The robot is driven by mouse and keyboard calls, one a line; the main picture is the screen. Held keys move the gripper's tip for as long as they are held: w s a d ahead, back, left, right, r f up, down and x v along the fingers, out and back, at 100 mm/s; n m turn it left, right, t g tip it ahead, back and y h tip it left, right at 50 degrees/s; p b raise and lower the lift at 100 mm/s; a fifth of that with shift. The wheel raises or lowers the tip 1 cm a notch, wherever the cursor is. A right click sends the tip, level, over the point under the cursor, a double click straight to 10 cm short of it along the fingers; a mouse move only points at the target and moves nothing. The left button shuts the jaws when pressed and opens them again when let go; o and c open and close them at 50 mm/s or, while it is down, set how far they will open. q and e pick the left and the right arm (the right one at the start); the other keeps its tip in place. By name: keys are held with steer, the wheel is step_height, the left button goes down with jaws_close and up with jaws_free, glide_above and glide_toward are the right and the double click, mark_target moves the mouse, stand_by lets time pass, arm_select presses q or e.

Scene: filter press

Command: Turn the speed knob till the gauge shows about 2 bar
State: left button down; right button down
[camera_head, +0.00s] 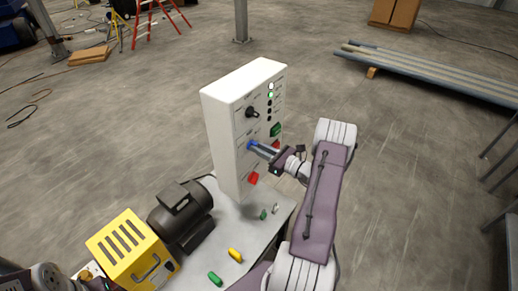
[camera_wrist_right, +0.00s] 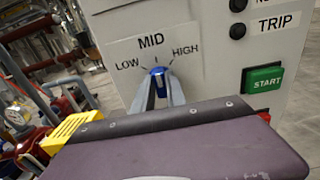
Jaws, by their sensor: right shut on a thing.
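The speed knob is blue, with LOW, MID and HIGH printed around it, and sits on the front of a white control box (camera_head: 222,135). In the right wrist view the knob (camera_wrist_right: 160,78) is between the two fingers of my right gripper (camera_wrist_right: 160,88), which is shut on it. Its light mark points roughly up toward MID. In the head view the knob (camera_head: 250,145) shows as a small blue spot at the tips of my right gripper (camera_head: 257,146).
A black knob (camera_head: 252,112) sits above the blue one. A green START button (camera_wrist_right: 263,79) is right of it. A yellow guard (camera_head: 130,246) and a dark motor (camera_head: 180,214) stand on the grey table (camera_head: 250,228), with small green and yellow pieces.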

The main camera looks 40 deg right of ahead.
steer(key=c, duration=1.4)
jaws_free()
steer(key=shift+o, duration=0.2)
steer(key=b+v, duration=0.4)
steer(key=v, duration=0.5)
steer(key=shift+a, duration=0.1)
